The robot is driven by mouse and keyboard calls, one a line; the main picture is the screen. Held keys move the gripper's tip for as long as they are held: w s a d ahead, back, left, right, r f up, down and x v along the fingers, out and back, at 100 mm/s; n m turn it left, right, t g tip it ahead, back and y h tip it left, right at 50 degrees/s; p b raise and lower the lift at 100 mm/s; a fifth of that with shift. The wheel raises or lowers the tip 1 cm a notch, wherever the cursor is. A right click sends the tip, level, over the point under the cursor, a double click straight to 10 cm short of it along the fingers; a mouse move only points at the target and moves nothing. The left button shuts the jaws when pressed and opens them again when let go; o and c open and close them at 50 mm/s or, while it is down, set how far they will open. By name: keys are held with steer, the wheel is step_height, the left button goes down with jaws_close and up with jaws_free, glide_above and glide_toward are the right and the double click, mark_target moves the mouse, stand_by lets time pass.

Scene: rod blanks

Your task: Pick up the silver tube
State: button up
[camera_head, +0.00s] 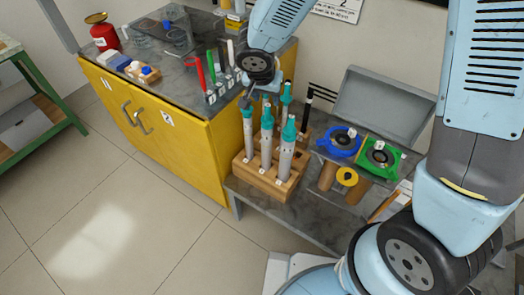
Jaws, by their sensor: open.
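My gripper (262,93) is open and points down, just above the teal tops of several grey-silver tubes. They stand upright in a wooden block (258,180) on the lower grey bench. One grey-silver tube (285,160) stands at the front right, another (266,150) in the middle, and one (248,135) at the back left. My gripper hides part of the area behind them. On the yellow cabinet, a slim pale rod (230,52) stands in a holder beside other rods. I cannot tell which of these is the silver tube. Nothing shows between my fingers.
Red (200,76), green (211,66) and black (221,56) rods stand on the yellow cabinet (150,120).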

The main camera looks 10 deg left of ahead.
mark_target(268, 109)
steer(key=x, duration=0.5)
steer(key=shift+a+x, duration=0.2)
steer(key=shift+x, duration=2.3)
steer(key=shift+w+r, duration=0.1)
steer(key=shift+w, duration=0.1)
steer(key=shift+c, duration=0.5)
jaws_close()
